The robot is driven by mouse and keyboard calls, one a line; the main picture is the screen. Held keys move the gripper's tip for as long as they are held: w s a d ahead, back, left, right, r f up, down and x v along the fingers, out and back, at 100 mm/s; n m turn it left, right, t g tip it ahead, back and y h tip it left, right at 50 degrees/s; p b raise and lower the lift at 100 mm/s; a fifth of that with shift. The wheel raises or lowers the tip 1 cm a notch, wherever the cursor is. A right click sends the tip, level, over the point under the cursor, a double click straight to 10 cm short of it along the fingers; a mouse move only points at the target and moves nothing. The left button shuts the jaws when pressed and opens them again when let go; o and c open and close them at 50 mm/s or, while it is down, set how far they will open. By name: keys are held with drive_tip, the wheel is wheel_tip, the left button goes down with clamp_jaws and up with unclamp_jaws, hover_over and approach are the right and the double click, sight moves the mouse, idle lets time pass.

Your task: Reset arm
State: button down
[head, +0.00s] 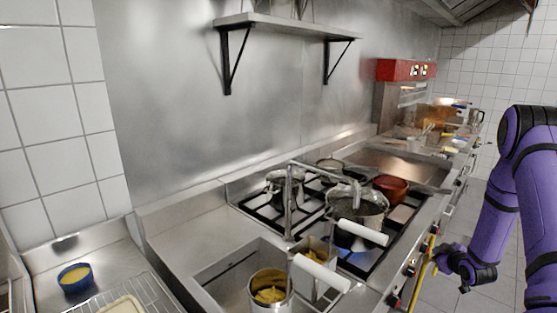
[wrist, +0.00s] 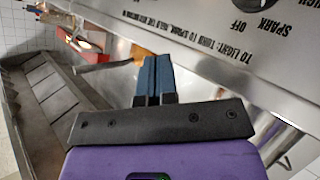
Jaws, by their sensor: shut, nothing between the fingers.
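My purple arm (head: 535,190) comes down at the right side of the head view and bends back toward the stove front. My gripper (head: 440,262) is at its lower left end, beside the front edge of the cooking range. In the wrist view the two blue fingers of my gripper (wrist: 153,75) lie together with nothing between them. Whether they touch the range front cannot be told.
A stove (head: 310,205) holds several pots, including a red-brown pot (head: 391,188). A front panel with knobs (head: 393,302) and a yellow bar (head: 424,272) are close to my gripper. A sink (head: 225,278) and metal pot (head: 270,290) are nearer. Tiled floor (head: 490,220) is open at right.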

drive_tip(key=w+a+r+m+g+h, duration=0.1)
drive_tip(key=a+r, duration=0.1)
drive_tip(key=r, duration=0.6)
drive_tip(key=a+r+g, duration=0.1)
drive_tip(key=a+r, duration=0.2)
drive_tip(key=r, duration=0.4)
drive_tip(key=s+a+r+m+g, duration=0.1)
drive_tip(key=s+a+r, duration=0.25)
drive_tip(key=r, duration=0.35)
drive_tip(key=s+a+r+m+g, duration=0.1)
drive_tip(key=s+a+r, duration=0.1)
drive_tip(key=a+r, duration=0.45)
drive_tip(key=s+a+r+g, duration=0.1)
drive_tip(key=s+a+r, duration=0.3)
drive_tip(key=s, duration=0.6)
drive_tip(key=s+a+r+m+g+y, duration=0.1)
drive_tip(key=s+a+r, duration=0.3)
drive_tip(key=s, duration=0.7)
drive_tip(key=s+a+r+m+g+y, duration=0.1)
drive_tip(key=s+a+r, duration=0.4)
drive_tip(key=s, duration=0.6)
drive_tip(key=shift+s+a+g, duration=0.25)
drive_tip(key=shift+a+g, duration=0.15)
drive_tip(key=shift+a, duration=0.8)
